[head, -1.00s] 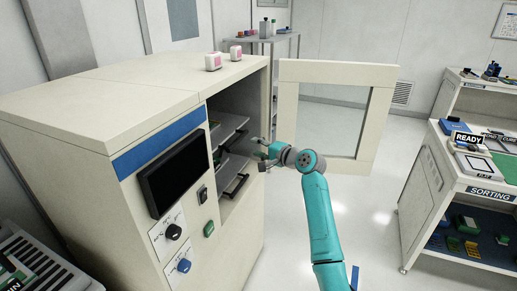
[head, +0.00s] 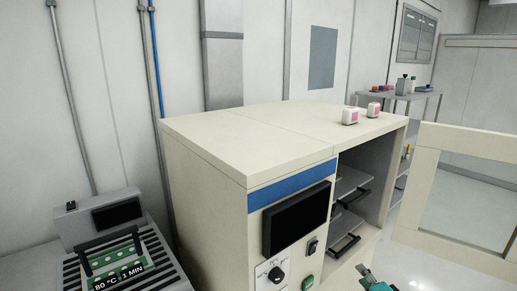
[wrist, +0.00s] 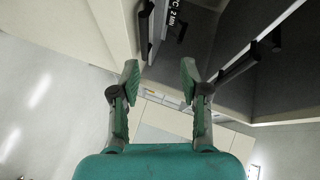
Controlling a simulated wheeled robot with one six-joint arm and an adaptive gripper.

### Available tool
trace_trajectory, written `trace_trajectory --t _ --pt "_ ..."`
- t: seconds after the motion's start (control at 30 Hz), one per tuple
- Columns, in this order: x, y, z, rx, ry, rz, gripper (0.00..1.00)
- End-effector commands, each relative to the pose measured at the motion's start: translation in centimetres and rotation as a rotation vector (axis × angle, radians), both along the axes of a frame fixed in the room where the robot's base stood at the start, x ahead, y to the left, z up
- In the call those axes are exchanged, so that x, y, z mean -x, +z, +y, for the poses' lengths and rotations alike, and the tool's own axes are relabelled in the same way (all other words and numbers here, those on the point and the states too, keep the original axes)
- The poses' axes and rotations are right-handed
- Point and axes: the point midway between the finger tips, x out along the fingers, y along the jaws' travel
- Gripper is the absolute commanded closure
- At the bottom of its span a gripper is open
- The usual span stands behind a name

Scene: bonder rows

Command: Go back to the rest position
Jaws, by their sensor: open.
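My gripper (wrist: 159,82) is open in the wrist view, with its two green-padded fingers apart and nothing between them. Beyond the fingertips are dark handles (wrist: 238,64), shelf edges and part of a label reading "2 MIN". In the head view only a small teal piece of my arm (head: 373,282) shows at the bottom edge, in front of the open cabinet (head: 230,215). Most of the arm is out of that view.
The cabinet's framed glass door (head: 425,185) stands open at right. Inside are shelves with dark handles (head: 345,245). A rack (head: 420,92) stands behind.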

Motion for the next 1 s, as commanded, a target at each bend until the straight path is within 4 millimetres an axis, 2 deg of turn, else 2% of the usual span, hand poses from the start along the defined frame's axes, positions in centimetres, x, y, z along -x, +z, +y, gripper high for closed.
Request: trace_trajectory --t 0.03,0.2,0.5,0.73,1.0 --pt "1.8 -1.9 1.0 0.024 -0.004 0.010 0.55" --pt "7.1 -6.3 3.3 0.124 -0.023 0.023 0.55" --pt "17.7 -11.5 7.0 0.316 -0.034 0.044 0.55" --pt "26.1 -13.1 9.3 0.474 -0.023 0.052 0.55" --pt "35.8 -12.6 11.4 0.666 0.012 0.054 0.55"
